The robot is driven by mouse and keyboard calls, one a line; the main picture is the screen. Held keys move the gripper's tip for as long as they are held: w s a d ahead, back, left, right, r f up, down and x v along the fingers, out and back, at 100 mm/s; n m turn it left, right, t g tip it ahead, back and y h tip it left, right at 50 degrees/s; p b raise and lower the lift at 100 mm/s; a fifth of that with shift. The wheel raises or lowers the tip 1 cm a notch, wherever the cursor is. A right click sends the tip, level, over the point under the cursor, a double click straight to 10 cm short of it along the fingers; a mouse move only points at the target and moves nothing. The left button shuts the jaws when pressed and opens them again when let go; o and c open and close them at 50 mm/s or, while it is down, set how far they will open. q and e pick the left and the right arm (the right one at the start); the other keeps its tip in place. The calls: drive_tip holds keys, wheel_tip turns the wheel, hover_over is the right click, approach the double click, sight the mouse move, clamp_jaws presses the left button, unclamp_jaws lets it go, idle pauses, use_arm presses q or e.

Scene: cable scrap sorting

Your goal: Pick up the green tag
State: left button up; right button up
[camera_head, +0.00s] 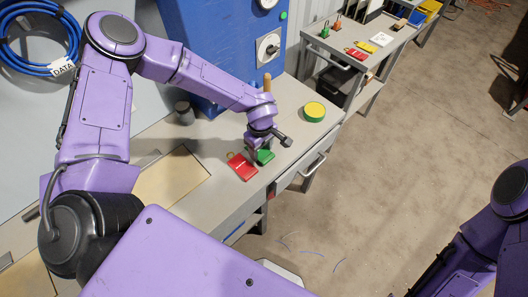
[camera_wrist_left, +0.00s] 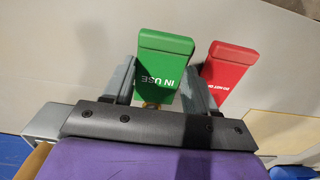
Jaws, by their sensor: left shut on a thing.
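The green tag (camera_head: 265,157) is near the front edge of the workbench, under my left gripper (camera_head: 256,149). In the left wrist view the green tag (camera_wrist_left: 164,58), with "IN USE" lettering, stands between the two grey fingers of my left gripper (camera_wrist_left: 161,85), which is shut on it. Its lower end is partly hidden by the gripper body. I cannot tell whether it is clear of the bench. A red tag (camera_head: 243,168) lies close beside it on the bench; it also shows in the left wrist view (camera_wrist_left: 228,68), just outside the right finger. My right gripper is not in view.
A green and yellow round object (camera_head: 314,111) sits on the bench right of my gripper. A blue machine (camera_head: 225,60) stands behind. A tan board (camera_head: 172,180) lies to the left. A second bench (camera_head: 390,42) at the back holds more tags. Open floor lies right.

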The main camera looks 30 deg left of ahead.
use_arm(q)
wheel_tip(320, 180, up, 3)
drive_tip(key=shift+f, duration=0.1)
drive_tip(key=s+d+r+b, duration=0.3)
drive_tip(key=s+r, duration=0.6)
drive_tip(key=s, duration=0.4)
drive_tip(key=shift+s+d+r, duration=0.3)
drive_tip(key=shift+d+r, duration=0.05)
drive_tip(key=shift+d, duration=0.05)
